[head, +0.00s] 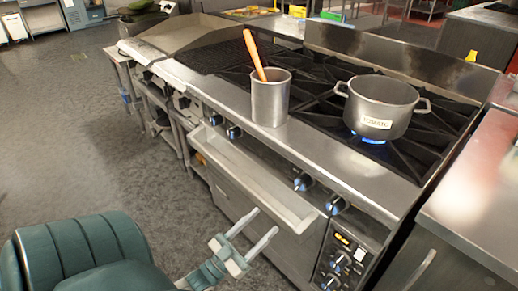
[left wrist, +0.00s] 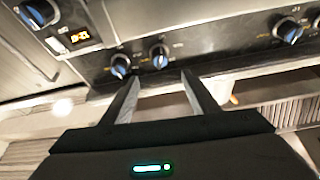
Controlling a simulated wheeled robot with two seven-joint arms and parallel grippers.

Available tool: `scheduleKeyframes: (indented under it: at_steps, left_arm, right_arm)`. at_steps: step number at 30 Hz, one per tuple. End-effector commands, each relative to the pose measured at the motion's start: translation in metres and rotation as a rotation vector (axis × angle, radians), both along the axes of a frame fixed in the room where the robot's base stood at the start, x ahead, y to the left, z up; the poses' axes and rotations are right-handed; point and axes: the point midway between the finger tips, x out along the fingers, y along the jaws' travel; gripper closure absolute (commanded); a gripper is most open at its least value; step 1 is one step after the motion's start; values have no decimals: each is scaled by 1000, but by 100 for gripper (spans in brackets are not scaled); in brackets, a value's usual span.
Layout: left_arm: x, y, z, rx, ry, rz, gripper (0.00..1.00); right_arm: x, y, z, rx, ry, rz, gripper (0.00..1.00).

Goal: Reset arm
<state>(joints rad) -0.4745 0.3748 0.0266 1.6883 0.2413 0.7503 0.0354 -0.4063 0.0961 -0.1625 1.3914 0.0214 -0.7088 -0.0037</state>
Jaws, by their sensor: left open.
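My left gripper (head: 252,232) is in front of the stove, low, near the front tray edge. It is open and empty, and its two fingers also show in the left wrist view (left wrist: 160,92), pointing at the stove's front panel with its knobs (left wrist: 159,56). My right gripper is in neither view. A metal pot (head: 380,104) labelled TOMATO stands on a burner with a blue flame under it. A metal canister (head: 270,98) stands on the stove's front ledge with an orange-handled utensil (head: 255,54) leaning in it.
The stove (head: 350,172) has black grates, front knobs and a long tray (head: 255,180) jutting out below them. A steel counter (head: 480,195) stands close at the right. The grey floor (head: 95,140) at the left is clear.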

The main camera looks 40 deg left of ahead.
Motion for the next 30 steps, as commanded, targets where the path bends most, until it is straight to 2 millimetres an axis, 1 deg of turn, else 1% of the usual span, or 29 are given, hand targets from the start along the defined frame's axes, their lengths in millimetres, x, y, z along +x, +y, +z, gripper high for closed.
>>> scheduleKeyframes:
  at_steps: [4, 19, 22, 23, 26, 29, 30]
  left_arm:
    - [-3, 0, -1, 0, 0, 0, 45]
    - [-2, 0, -1, 0, 0, 0, 45]
    - [-2, -1, -5, 0, 12, 2, 45]
    - [-1, -2, -7, 0, 20, 2, 45]
    - [2, -6, -25, 0, 75, 7, 45]
    - [5, -14, -56, 1, 172, 16, 45]
    - [6, -18, -72, 1, 223, 20, 45]
  right_arm:
    - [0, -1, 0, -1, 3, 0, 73]
    - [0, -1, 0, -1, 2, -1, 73]
    - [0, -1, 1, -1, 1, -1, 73]
    - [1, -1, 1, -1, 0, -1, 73]
    - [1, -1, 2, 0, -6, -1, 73]
    - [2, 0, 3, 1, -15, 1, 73]
    - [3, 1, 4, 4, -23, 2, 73]
